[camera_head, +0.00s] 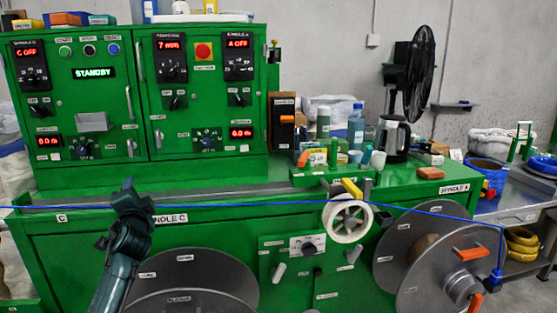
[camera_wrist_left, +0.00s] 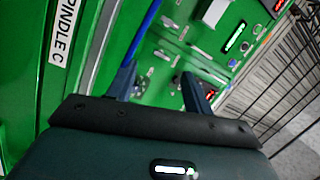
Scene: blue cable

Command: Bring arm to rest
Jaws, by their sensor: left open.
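The blue cable (camera_head: 270,204) runs across the front of the green machine (camera_head: 150,180), over the white spool (camera_head: 347,220) and on to the right, where its end hangs by the large grey reel. My left gripper (camera_head: 128,187) is raised in front of the machine at the left, close to the cable. In the left wrist view my gripper (camera_wrist_left: 160,82) has its two fingers apart with nothing held between them. The cable (camera_wrist_left: 146,30) there runs down toward the left finger; I cannot tell whether they touch. My right gripper is not in view.
Large grey reels (camera_head: 185,280) sit low at the machine's front. Bottles, a kettle (camera_head: 392,138) and small items crowd the machine top at the right. A black fan (camera_head: 415,75) stands behind. A side bench (camera_head: 515,205) is at the right.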

